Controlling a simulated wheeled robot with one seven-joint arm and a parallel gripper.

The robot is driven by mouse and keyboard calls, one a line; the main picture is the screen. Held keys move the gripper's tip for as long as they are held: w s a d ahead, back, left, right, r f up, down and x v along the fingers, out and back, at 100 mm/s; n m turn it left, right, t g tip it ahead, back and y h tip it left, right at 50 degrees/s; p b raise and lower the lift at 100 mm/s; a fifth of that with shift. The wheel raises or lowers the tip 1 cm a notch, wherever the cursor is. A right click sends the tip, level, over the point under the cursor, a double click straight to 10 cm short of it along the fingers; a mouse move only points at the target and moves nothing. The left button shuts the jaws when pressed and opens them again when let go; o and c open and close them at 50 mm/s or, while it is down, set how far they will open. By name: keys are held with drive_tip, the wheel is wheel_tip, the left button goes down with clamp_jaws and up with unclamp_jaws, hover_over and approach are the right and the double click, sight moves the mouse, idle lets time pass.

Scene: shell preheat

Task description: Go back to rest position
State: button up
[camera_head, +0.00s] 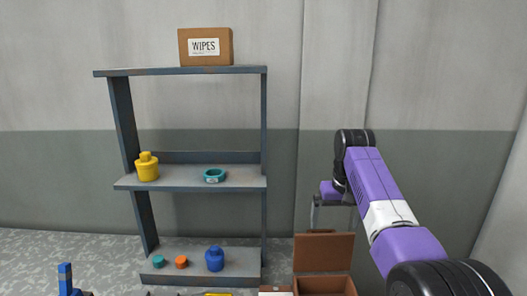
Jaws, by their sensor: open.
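My gripper (332,221) hangs at the end of my purple arm, right of the shelf, with its fingers pointing down. The fingers stand apart, and I see nothing between them. It appears above or in front of the raised lid of a brown box (325,286) at the bottom of the view; the exact distance is hard to tell.
A grey-blue shelf (117,73) stands left of my arm. It bears a "WIPES" box (222,59), a yellow container (147,168), a teal ring (214,176), a blue container (214,259), and teal (158,262) and orange (181,262) pieces. A blue object (66,279) is cut off at lower left.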

drive_tip(key=w+r+t, duration=0.3)
drive_tip(key=w+t, duration=0.4)
drive_tip(key=w, duration=0.2)
drive_tip(key=s+f+t+b, duration=0.4)
drive_tip(key=s+f+t, duration=0.3)
drive_tip(key=s+f, duration=1)
drive_tip(key=s+f+b, duration=0.2)
drive_tip(key=s+b, duration=0.1)
drive_tip(key=s, duration=2.3)
drive_tip(key=s+f+g+b, duration=0.1)
drive_tip(key=s+f+b, duration=0.2)
drive_tip(key=s, duration=2.3)
drive_tip(key=shift+g, duration=0.3)
